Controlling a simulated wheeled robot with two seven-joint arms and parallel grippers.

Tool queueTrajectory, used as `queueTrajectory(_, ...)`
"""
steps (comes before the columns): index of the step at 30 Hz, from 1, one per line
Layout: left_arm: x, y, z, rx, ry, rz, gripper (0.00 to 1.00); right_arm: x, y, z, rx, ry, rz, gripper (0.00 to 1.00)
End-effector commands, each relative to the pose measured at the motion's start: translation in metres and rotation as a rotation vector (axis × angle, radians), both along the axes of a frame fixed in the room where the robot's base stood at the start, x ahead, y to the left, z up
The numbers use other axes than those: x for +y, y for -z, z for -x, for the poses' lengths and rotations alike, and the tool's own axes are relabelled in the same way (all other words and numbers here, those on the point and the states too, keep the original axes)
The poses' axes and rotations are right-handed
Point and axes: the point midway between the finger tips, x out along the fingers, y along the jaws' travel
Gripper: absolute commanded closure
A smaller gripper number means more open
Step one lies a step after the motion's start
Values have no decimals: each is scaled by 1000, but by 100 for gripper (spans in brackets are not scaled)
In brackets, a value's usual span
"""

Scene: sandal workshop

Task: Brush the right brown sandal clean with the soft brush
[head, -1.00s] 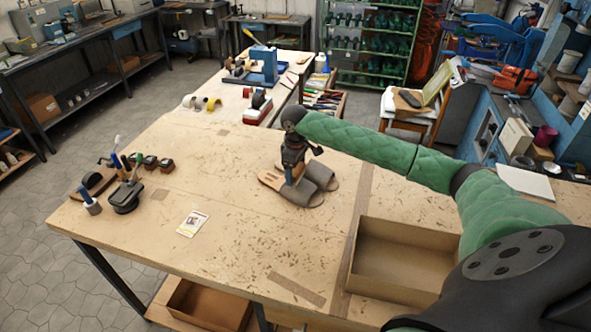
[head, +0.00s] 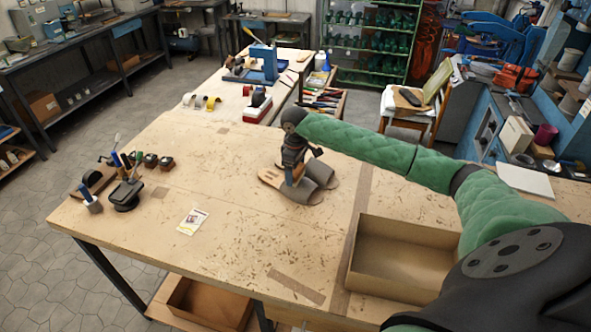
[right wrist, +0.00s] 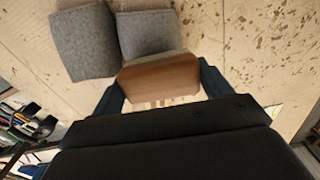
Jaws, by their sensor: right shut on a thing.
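The pair of sandals lies side by side on the workbench (head: 225,245), with tan-brown soles and wide grey straps. The nearer sandal (head: 302,194) and the farther one (head: 322,172) both point to the right. Their grey straps (right wrist: 84,42) also fill the top of the right wrist view. My right gripper (head: 293,180) is over the heel side of the sandals and hides part of them. It is shut on a brown wooden block, which looks like the soft brush (right wrist: 160,77). The brush is close to one strap; I cannot tell whether they touch. My left gripper is out of view.
An open cardboard box (head: 405,258) sits at the bench's right.

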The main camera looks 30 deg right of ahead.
Motion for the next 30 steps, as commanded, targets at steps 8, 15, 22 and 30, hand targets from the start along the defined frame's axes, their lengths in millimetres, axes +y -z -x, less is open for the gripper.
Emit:
queueTrajectory(8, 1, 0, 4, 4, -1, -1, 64, 0, -1, 0, 0, 0, 0, 45)
queueTrajectory(15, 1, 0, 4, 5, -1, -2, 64, -7, -1, -3, 0, 0, 0, 45)
queueTrajectory(22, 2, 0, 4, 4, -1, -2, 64, -15, -1, -6, 0, 2, 0, 45)
queueTrajectory(30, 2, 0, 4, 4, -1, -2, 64, -24, -1, -10, 1, 0, -1, 45)
